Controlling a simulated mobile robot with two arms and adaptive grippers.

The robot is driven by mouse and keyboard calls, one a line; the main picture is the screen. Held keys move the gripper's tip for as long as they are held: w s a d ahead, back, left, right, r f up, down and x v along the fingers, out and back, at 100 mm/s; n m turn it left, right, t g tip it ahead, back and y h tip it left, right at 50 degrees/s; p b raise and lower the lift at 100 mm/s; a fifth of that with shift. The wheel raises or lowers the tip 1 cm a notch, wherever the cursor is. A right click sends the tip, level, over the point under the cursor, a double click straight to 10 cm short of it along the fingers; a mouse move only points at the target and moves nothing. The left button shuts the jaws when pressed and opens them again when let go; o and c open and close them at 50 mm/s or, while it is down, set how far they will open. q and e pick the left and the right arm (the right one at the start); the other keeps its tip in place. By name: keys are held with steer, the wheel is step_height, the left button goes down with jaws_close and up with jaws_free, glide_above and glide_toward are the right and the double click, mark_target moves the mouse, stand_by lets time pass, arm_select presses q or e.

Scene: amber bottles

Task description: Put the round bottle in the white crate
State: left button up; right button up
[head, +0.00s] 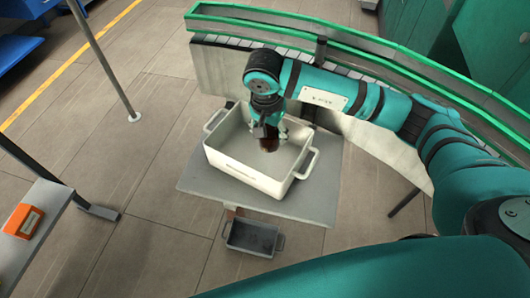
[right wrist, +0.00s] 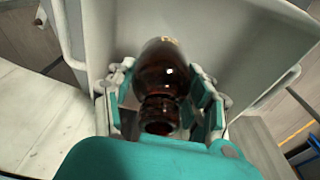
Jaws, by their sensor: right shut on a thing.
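My right gripper (head: 268,127) points down over the white crate (head: 240,180). It is shut on a dark amber round bottle (head: 269,144), which hangs within the crate's opening in the head view. In the right wrist view the bottle (right wrist: 160,75) sits between the two fingers of the gripper (right wrist: 165,100), its open neck toward the camera. The crate's pale walls (right wrist: 235,40) surround it beyond. I cannot tell whether the bottle touches the crate floor. My left gripper is not in view.
The crate stands on a grey platform (head: 315,195). A small dark grey tray (head: 254,238) with handles is in front of it. A curved conveyor with green rails (head: 400,68) runs behind. A shelf at left holds an orange box (head: 23,221). Open tiled floor lies left.

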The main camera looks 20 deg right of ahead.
step_height(320, 180, down, 3)
steer(key=shift+d+r+p, duration=0.1)
steer(key=shift+p, duration=0.2)
step_height(320, 180, down, 4)
steer(key=shift+w+f+p, duration=0.15)
steer(key=shift+f+p, duration=0.1)
steer(key=shift+p, duration=0.2)
steer(key=shift+f, duration=0.25)
steer(key=o, duration=1)
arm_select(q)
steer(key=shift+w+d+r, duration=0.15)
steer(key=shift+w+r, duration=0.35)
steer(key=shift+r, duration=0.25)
arm_select(e)
steer(key=shift+o, duration=1)
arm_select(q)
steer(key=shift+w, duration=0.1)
